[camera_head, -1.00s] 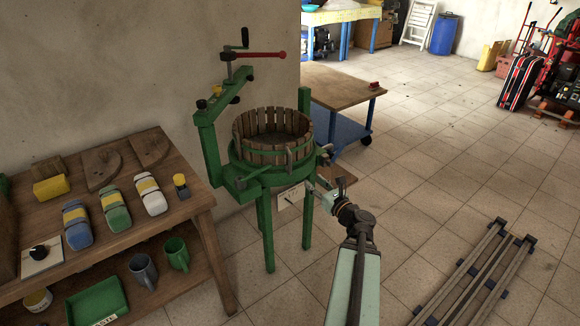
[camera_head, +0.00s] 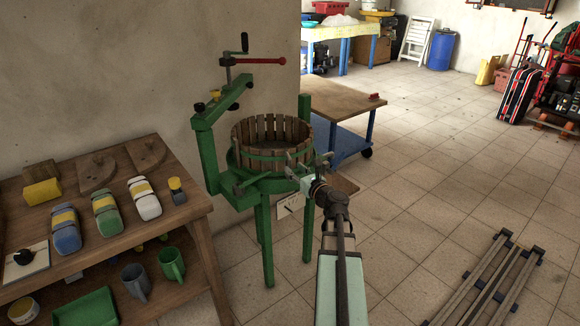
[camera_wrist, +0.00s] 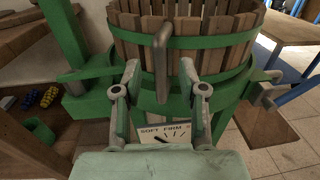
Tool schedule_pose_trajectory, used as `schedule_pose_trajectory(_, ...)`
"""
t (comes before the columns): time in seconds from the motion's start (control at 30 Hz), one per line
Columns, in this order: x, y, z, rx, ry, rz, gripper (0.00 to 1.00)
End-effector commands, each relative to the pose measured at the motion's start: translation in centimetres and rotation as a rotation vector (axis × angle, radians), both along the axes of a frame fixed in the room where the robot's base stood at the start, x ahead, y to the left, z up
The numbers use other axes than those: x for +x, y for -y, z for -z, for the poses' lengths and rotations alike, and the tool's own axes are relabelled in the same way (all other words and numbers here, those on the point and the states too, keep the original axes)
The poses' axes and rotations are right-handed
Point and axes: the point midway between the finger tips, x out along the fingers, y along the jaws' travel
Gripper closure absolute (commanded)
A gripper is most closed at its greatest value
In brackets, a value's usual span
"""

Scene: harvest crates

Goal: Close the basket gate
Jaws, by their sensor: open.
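The round basket (camera_head: 262,140) of upright wooden slats with green hoops stands on a green press frame (camera_head: 258,183). It fills the top of the wrist view (camera_wrist: 215,45). A grey upright bar (camera_wrist: 161,62), like a handle or latch, stands at the basket's front. My gripper (camera_head: 305,163) is open at the basket's front right. In the wrist view its fingertips (camera_wrist: 160,72) lie on either side of the grey bar; I cannot tell whether they touch it. No open gap in the basket wall is clear, so the gate's position is hard to tell.
A white dial card (camera_wrist: 165,135) marked SOFT and FIRM hangs below the basket. A red-handled crank (camera_head: 258,61) stands above the press. A wooden shelf unit (camera_head: 178,215) is at the left, and a wood-topped cart (camera_head: 335,97) stands behind. Floor at the right is mostly free.

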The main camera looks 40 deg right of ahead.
Motion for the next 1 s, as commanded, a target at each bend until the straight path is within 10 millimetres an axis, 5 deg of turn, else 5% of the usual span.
schedule_pose_trajectory(0.23,3.3,0.5,0.0,0.000,0.000,0.000,0.59)
schedule_pose_trajectory(0.67,4.1,0.5,0.0,0.000,0.000,0.000,0.59)
schedule_pose_trajectory(0.8,4.1,0.5,0.0,0.000,0.000,0.000,1.00)
schedule_pose_trajectory(1.0,4.0,0.5,0.0,0.000,0.000,0.001,1.00)
